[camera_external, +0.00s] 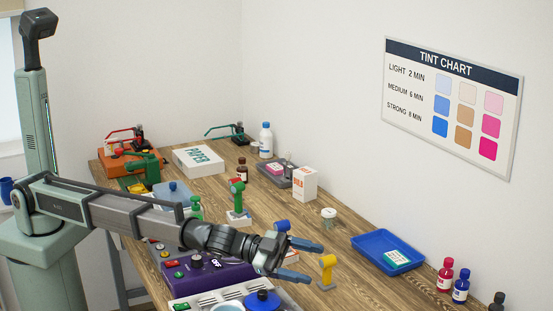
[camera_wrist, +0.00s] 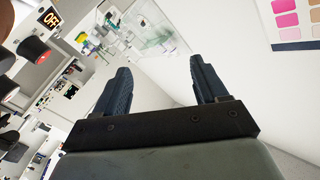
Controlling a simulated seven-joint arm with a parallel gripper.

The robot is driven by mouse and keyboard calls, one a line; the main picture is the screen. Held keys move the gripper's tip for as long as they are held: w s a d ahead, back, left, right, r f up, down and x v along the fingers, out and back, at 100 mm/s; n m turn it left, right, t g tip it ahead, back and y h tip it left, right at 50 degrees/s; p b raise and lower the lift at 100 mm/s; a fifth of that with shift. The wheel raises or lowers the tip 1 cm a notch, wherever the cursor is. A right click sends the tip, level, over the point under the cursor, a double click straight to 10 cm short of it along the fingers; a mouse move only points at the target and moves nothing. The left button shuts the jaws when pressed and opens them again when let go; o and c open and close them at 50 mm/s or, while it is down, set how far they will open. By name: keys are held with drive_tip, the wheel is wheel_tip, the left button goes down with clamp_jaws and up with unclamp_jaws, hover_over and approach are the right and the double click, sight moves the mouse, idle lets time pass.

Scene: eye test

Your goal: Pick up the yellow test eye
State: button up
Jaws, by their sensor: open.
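The yellow test eye (camera_external: 327,271) stands upright on the wooden table at the front, in the external view. My gripper (camera_external: 309,261) is open, its two blue-grey fingers pointing right, just left of the yellow test eye. The fingers appear apart from it, with nothing visible between them; the exact depth gap is hard to tell. In the wrist view my gripper (camera_wrist: 161,68) shows two dark fingers spread wide with empty space between. I cannot make out the yellow test eye in that view.
A blue test eye (camera_external: 282,226) stands just behind my gripper, and a green one (camera_external: 237,196) farther back. A purple device (camera_external: 215,273) lies below my forearm. A blue tray (camera_external: 367,244) is at the right. Bare table lies between tray and yellow eye.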

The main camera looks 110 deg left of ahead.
drive_tip(key=w+a+f+n+g+y, duration=0.1)
drive_tip(key=a+f+n+g, duration=0.15)
drive_tip(key=a+n, duration=0.7)
drive_tip(key=w+a+f+n+g+y, duration=0.15)
drive_tip(key=a+n+g, duration=0.25)
drive_tip(key=a+n, duration=0.55)
drive_tip(key=a+f+n+g+y, duration=0.1)
drive_tip(key=a+f+n+g, duration=0.15)
drive_tip(key=a+n, duration=0.75)
drive_tip(key=n+g+h, duration=0.5)
drive_tip(key=n, duration=0.1)
approach(325, 258)
drive_tip(key=a+f, duration=0.2)
drive_tip(key=shift+y, duration=0.25)
drive_tip(key=x, duration=0.8)
drive_tip(key=shift+s+d, duration=0.25)
drive_tip(key=shift+w+d+f+m, duration=0.25)
drive_tip(key=shift+w+f+m, duration=0.1)
drive_tip(key=shift+f, duration=0.1)
drive_tip(key=x, duration=0.4)
drive_tip(key=shift+w+d, duration=0.15)
drive_tip(key=shift+d, duration=0.05)
drive_tip(key=shift+r, duration=0.1)
drive_tip(key=c, duration=1.2)
